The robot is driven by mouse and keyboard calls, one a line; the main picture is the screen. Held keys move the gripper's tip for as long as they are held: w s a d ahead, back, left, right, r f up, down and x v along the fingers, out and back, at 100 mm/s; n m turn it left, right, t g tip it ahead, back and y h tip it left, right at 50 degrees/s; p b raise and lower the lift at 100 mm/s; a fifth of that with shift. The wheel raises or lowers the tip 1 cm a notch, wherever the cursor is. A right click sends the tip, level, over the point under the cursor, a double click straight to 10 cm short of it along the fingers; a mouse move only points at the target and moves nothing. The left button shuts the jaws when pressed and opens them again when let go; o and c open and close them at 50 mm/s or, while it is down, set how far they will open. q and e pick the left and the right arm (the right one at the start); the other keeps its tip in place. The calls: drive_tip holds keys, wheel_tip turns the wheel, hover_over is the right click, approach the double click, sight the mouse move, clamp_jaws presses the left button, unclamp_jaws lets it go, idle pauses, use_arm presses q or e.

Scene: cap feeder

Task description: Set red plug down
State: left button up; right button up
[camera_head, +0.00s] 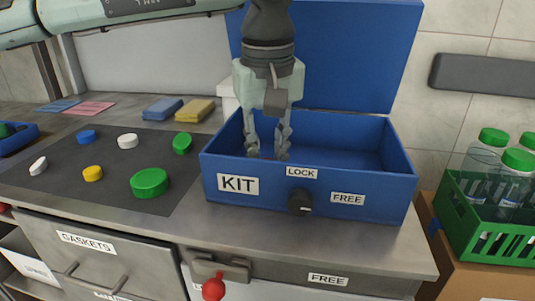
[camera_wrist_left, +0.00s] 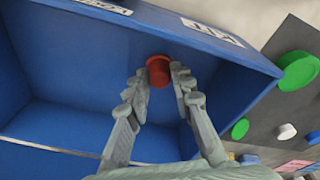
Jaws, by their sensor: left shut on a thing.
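The red plug (camera_wrist_left: 158,71) is held between the fingertips of my left gripper (camera_wrist_left: 160,80) in the left wrist view. In the head view my left gripper (camera_head: 268,152) points down into the open blue KIT box (camera_head: 310,191), near its left end. The plug is mostly hidden there by the fingers and the front wall. I cannot tell whether the plug touches the box floor. The blue box also shows in the left wrist view (camera_wrist_left: 80,133). My right gripper is not in view.
The box lid (camera_head: 345,55) stands open behind. Several coloured caps, including a large green one (camera_head: 149,183), lie on a dark mat at left. A green crate of bottles (camera_head: 490,222) stands at right.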

use_arm(q)
drive_tip(key=shift+f, duration=0.15)
drive_tip(key=o, duration=0.9)
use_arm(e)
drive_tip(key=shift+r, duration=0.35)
use_arm(q)
drive_tip(key=shift+r, duration=0.2)
wheel_tip(320, 180, up, 12)
drive_tip(key=s, duration=0.1)
drive_tip(key=shift+s, duration=0.35)
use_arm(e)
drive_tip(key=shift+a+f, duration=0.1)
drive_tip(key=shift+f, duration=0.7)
use_arm(q)
drive_tip(key=shift+f, duration=0.1)
